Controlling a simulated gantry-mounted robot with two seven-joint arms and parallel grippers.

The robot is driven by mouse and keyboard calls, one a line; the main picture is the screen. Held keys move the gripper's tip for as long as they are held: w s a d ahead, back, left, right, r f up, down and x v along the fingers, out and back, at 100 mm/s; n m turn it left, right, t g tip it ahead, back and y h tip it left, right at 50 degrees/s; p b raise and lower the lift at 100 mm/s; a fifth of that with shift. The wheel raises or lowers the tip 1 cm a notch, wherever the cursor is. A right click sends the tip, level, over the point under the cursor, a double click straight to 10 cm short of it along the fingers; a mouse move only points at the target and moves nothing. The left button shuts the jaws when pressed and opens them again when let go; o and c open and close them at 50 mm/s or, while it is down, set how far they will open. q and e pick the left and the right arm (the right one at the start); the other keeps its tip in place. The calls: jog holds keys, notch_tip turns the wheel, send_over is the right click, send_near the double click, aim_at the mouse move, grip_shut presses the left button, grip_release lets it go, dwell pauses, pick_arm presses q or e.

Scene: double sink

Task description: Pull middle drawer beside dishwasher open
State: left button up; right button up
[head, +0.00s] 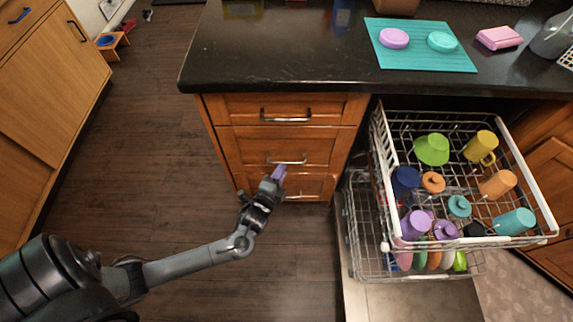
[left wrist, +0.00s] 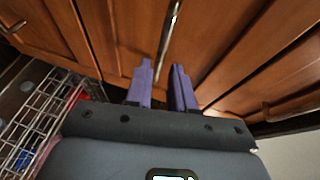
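The middle drawer (head: 250,147) is shut in the wooden cabinet left of the dishwasher, with a silver bar handle (head: 287,161). My right gripper is not in view.
The top drawer (head: 240,108) and bottom drawer (head: 315,187) are shut. The dishwasher's loaded racks (head: 388,150) stand pulled out to the right, also showing in the wrist view (left wrist: 45,120). The dark counter (head: 290,50) overhangs the drawers.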

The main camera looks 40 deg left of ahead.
aim_at(287, 163)
pick_arm(q)
jog(key=shift+b+x, duration=1.05)
jog(key=shift+x, duration=1.75)
jog(key=shift+c, duration=0.4)
grip_shut()
